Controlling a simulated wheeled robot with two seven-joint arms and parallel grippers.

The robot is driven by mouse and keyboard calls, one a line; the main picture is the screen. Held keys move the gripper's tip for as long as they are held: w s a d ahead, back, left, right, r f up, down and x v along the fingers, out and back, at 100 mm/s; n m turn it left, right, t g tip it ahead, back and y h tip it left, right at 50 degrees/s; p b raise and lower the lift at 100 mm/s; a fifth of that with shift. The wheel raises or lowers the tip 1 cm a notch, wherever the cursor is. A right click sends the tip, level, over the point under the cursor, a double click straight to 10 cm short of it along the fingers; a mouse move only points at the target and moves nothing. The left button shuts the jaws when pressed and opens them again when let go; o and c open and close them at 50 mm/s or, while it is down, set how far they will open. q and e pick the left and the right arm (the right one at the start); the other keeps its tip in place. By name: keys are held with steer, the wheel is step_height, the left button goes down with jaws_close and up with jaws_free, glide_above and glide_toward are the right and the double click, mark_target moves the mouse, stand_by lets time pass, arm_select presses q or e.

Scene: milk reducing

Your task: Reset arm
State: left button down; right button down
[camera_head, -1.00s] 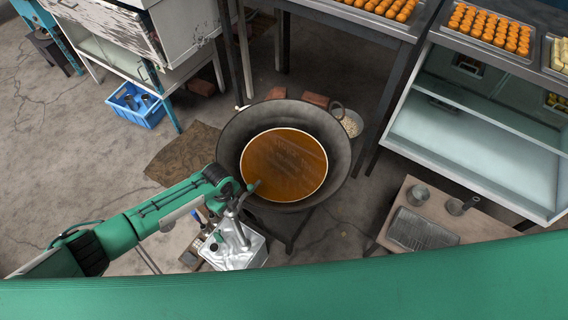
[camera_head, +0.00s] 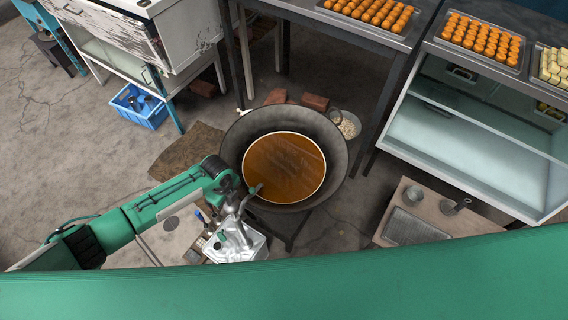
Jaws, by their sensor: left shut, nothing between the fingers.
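My left arm comes in from the left, and its gripper (camera_head: 255,190) is shut and empty near the front left rim of a large dark wok (camera_head: 341,155). The wok holds an orange-brown liquid (camera_head: 285,167) and stands on dark legs. I cannot tell whether the fingertips touch the rim or hang above it. A shiny metal container (camera_head: 236,246) sits just below the gripper in the picture, partly covered by my arm. My right gripper is not in view.
A low table (camera_head: 403,191) with a metal tray and a small pot stands at the right. A glass-fronted cabinet (camera_head: 470,145) and trays of orange sweets (camera_head: 480,40) are behind it. A blue crate (camera_head: 140,105) lies at the left. A bowl (camera_head: 348,124) sits behind the wok.

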arm_select(q)
steer(key=shift+r, duration=0.1)
stand_by(0.5)
steer(key=shift+r, duration=2.5)
